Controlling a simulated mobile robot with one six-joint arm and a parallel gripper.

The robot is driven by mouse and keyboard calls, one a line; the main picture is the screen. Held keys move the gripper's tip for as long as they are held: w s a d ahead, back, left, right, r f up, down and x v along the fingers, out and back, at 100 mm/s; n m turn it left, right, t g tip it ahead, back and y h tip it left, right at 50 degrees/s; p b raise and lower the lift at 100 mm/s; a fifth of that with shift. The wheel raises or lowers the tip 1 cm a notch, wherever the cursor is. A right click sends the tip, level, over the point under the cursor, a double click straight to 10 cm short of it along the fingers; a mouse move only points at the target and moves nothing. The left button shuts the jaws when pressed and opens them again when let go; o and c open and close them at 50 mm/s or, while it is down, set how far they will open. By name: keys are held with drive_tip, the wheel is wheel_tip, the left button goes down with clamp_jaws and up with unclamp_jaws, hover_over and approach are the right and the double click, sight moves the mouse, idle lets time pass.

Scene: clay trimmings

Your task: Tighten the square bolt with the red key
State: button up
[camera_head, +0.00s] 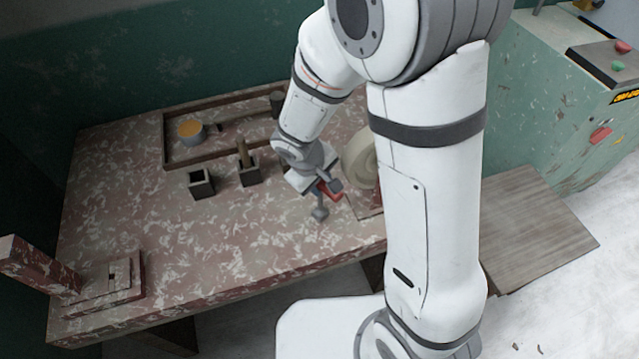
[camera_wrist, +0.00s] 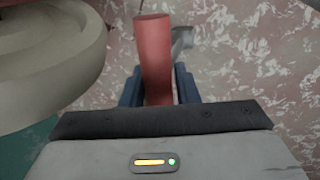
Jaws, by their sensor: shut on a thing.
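My gripper (camera_head: 325,191) is at the right part of the mottled red table, just in front of a pale round wheel. In the wrist view, my gripper's blue-grey fingers (camera_wrist: 159,88) are shut on the red key (camera_wrist: 155,50), which shows as a red round bar. A grey metal part (camera_wrist: 181,41) shows just beyond the bar; I cannot tell how it joins the key. In the head view only a little of the red key (camera_head: 330,192) shows between grey parts. I cannot make out the square bolt in either view.
The pale wheel (camera_head: 360,158) is close beside my gripper. Two dark square holders (camera_head: 201,186) (camera_head: 248,174) stand mid-table. A low-walled tray (camera_head: 166,139) with an orange-topped pot (camera_head: 191,132) lies behind. A stepped block (camera_head: 120,282) is at front left. The front middle is clear.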

drive_tip(key=shift+m, duration=0.9)
drive_tip(key=shift+b, duration=0.4)
drive_tip(key=shift+f+m+g+h+b, duration=0.25)
drive_tip(key=shift+m+g+b, duration=0.3)
drive_tip(key=shift+m, duration=0.55)
drive_tip(key=shift+r+m, duration=0.25)
drive_tip(key=shift+m, duration=0.45)
drive_tip(key=shift+f+m+g+b, duration=0.15)
drive_tip(key=shift+m+g+b, duration=0.45)
drive_tip(key=shift+m, duration=1.2)
